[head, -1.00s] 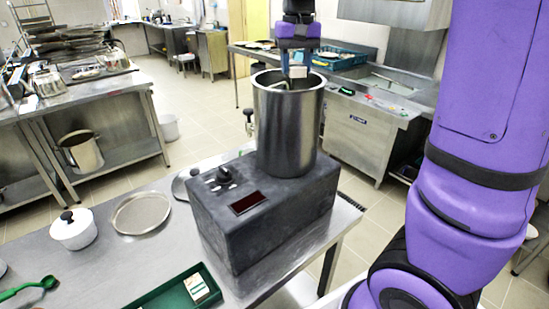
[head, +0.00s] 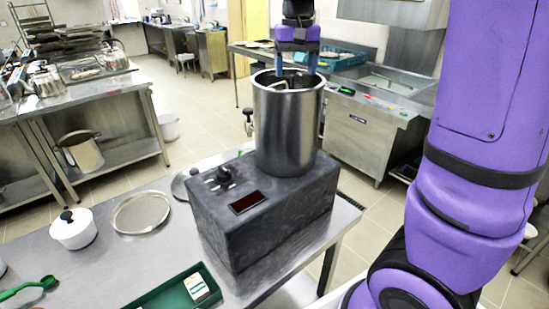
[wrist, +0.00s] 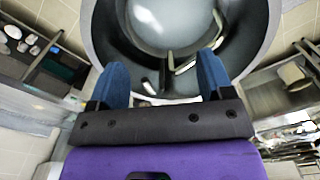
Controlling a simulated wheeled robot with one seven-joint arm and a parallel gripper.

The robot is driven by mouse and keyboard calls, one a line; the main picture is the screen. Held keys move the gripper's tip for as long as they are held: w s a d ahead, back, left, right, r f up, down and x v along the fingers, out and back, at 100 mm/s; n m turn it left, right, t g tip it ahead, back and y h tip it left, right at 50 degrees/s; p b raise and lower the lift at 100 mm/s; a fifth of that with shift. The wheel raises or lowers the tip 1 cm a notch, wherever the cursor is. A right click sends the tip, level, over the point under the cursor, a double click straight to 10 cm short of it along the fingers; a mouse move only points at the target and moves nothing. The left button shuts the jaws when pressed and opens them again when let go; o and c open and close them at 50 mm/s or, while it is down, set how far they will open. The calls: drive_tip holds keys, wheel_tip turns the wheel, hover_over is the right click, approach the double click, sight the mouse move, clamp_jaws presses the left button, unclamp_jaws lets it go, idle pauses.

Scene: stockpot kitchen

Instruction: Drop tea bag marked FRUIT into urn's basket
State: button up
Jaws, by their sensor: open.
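The urn (head: 288,130) is a tall steel cylinder, open at the top, on a dark grey base (head: 262,215) with a knob and a dark display. My gripper (head: 296,68) is over the urn's mouth, fingers pointing down, apart, with nothing between them. In the wrist view my gripper (wrist: 163,72) shows two blue fingers over the urn's rim (wrist: 95,35). Inside the urn are a thin bar and a small pale piece (wrist: 150,88); whether that is the tea bag, I cannot tell. The basket is not clearly distinguishable. No FRUIT marking is legible.
A green tray (head: 150,304) with a pale packet (head: 197,287) is at the front of the steel table. A white lidded pot (head: 73,232), a round metal plate (head: 141,213) and a green ladle (head: 30,287) are to the left. A sink unit stands behind, to the right.

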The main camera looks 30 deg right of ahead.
wheel_tip(320, 180, up, 10)
drive_tip(key=shift+r, duration=0.15)
idle(0.3)
drive_tip(key=s+a+f+n+t, duration=0.1)
drive_tip(key=s+a+f, duration=0.1)
drive_tip(key=s, duration=0.6)
drive_tip(key=s+a+f+n+t, duration=0.1)
drive_tip(key=s+f, duration=0.3)
drive_tip(key=s, duration=0.5)
drive_tip(key=s+a+f+n+t, duration=0.1)
drive_tip(key=s+a+f+t, duration=0.2)
drive_tip(key=s, duration=0.5)
drive_tip(key=shift+s+a+f+n, duration=0.3)
drive_tip(key=shift+a+n, duration=0.1)
drive_tip(key=shift+a, duration=0.1)
